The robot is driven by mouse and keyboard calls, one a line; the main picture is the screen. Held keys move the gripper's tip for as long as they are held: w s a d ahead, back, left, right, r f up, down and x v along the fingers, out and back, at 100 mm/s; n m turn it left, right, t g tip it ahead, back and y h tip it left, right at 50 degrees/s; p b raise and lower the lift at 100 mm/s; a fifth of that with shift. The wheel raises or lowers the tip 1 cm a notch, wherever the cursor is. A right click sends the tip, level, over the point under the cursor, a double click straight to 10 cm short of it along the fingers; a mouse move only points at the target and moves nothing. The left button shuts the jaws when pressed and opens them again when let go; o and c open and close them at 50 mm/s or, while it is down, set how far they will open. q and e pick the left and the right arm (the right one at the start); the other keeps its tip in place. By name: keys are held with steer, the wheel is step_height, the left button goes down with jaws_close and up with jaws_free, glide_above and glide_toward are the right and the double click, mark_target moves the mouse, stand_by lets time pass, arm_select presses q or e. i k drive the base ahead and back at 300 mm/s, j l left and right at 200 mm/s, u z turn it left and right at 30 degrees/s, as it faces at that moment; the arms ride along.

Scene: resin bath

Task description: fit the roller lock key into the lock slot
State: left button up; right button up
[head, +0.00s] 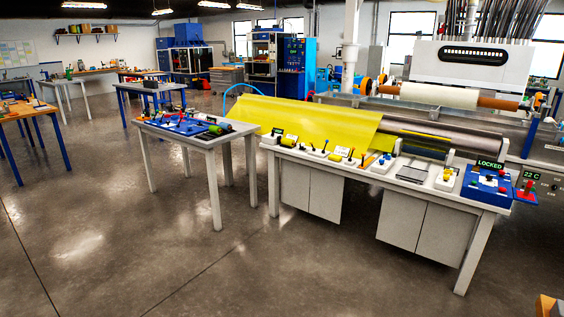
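A small black display reading LOCKED (489,164) stands at the back of a blue panel (470,192) on the right end of the long white bench. Small white, black and red parts sit on this panel. The lock slot is too small to make out, though the panel carries the only lock sign in view. I cannot pick out the roller lock key for certain among the small items on the bench and the side table. Neither of my grippers shows in the head view.
The long white bench (336,165) carries several levers and small blocks. Left of it, a smaller table (157,132) holds a blue mat (178,124) with tools. Behind the bench are a yellow sheet (310,122) and rollers. The concrete floor in front is clear.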

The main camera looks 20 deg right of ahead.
mark_target(485, 192)
steer(key=i+l+z, duration=0.3)
steer(key=i+z, duration=0.2)
steer(key=i+l+z, duration=0.2)
steer(key=i+z, duration=0.75)
steer(key=i+j+z, duration=0.25)
steer(key=i+z, duration=0.5)
steer(key=i+j+z, duration=0.15)
steer(key=i+z, duration=0.2)
steer(key=i, duration=0.15)
steer(key=i+j+z, duration=0.3)
steer(key=i+l, duration=0.1)
